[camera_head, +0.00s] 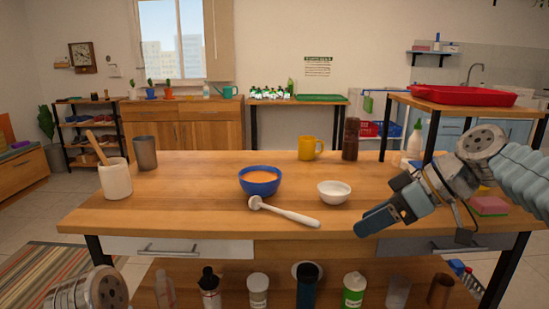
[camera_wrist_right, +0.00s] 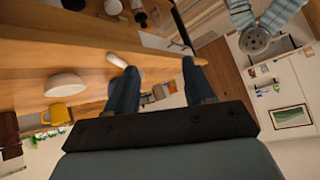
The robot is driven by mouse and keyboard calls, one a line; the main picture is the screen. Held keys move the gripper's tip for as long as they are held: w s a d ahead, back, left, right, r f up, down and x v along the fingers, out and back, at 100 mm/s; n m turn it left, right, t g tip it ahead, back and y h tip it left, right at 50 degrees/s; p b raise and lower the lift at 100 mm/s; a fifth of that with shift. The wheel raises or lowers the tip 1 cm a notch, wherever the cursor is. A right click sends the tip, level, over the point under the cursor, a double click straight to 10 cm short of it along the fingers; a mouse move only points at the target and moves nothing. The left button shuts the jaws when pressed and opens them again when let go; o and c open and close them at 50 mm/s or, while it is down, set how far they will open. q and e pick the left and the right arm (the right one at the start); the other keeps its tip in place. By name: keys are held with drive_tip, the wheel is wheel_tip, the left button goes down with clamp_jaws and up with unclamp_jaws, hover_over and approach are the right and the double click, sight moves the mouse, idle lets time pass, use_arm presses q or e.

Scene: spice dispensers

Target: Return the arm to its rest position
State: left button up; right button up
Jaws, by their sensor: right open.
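My right gripper (camera_head: 378,222) is raised over the front right part of the wooden table (camera_head: 200,205) in the head view. In the right wrist view its two blue fingers (camera_wrist_right: 160,88) stand apart with nothing between them. A white ladle (camera_head: 290,213) lies on the table to the left of the gripper, apart from it. A blue bowl (camera_head: 260,181) with orange contents stands behind the ladle, and a small white bowl (camera_head: 334,192) stands to its right. My left arm shows only as a link at the bottom left; its gripper is out of view.
A yellow mug (camera_head: 310,148) and a dark brown dispenser (camera_head: 351,139) stand at the back of the table. A utensil crock (camera_head: 115,178) and a grey cup (camera_head: 145,153) stand at left. A pink sponge (camera_head: 488,206) lies at right. Several bottles stand on the lower shelf.

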drive_tip(key=w+a+f+m+h, duration=0.1)
drive_tip(key=w+f+m, duration=0.15)
drive_tip(key=f, duration=0.65)
drive_tip(key=w+a+f+m+h, duration=0.15)
drive_tip(key=w+f, duration=0.25)
drive_tip(key=f, duration=0.5)
wheel_tip(320, 180, down, 18)
drive_tip(key=s+f+m+g+h, duration=0.1)
drive_tip(key=s+m+g+h, duration=0.1)
drive_tip(key=m, duration=0.1)
drive_tip(key=s+a+f+m, duration=0.2)
drive_tip(key=s+f, duration=0.8)
drive_tip(key=s+a+f+m+g, duration=0.1)
drive_tip(key=s+a+f+m, duration=0.1)
drive_tip(key=s+f, duration=0.8)
drive_tip(key=shift+a+f+m, duration=0.15)
drive_tip(key=shift+a+m, duration=0.1)
drive_tip(key=shift+m, duration=0.35)
drive_tip(key=shift+w+d, duration=0.1)
drive_tip(key=shift+w, duration=0.05)
